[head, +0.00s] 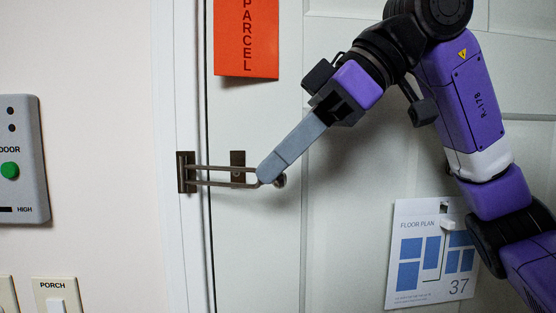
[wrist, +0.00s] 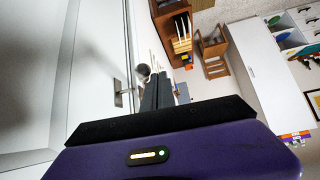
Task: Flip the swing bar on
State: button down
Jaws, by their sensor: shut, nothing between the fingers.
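The swing bar (head: 222,177) is a dark metal U-shaped loop. It reaches from a plate (head: 186,172) on the door frame across the gap to the door. A second plate (head: 238,165) sits on the door behind the bar, and a ball-like knob (head: 280,181) shows near the bar's right end. My gripper (head: 270,172) is shut, its fingertips at the bar's right end and partly hiding it. Whether they touch the bar, I cannot tell. In the wrist view the shut fingers (wrist: 158,92) are beside the knob (wrist: 144,71).
The white door (head: 340,180) fills the middle and right. An orange parcel sign (head: 246,35) hangs above the bar. A floor plan sheet (head: 432,252) is at lower right. A grey door panel with a green button (head: 10,170) and a porch switch (head: 56,300) are on the left wall.

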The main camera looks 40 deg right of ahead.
jog(key=b+v, duration=0.1)
jog(key=v, duration=0.6)
jog(key=shift+s+d+r, duration=0.2)
jog(key=shift+r, duration=0.1)
dwell(0.3)
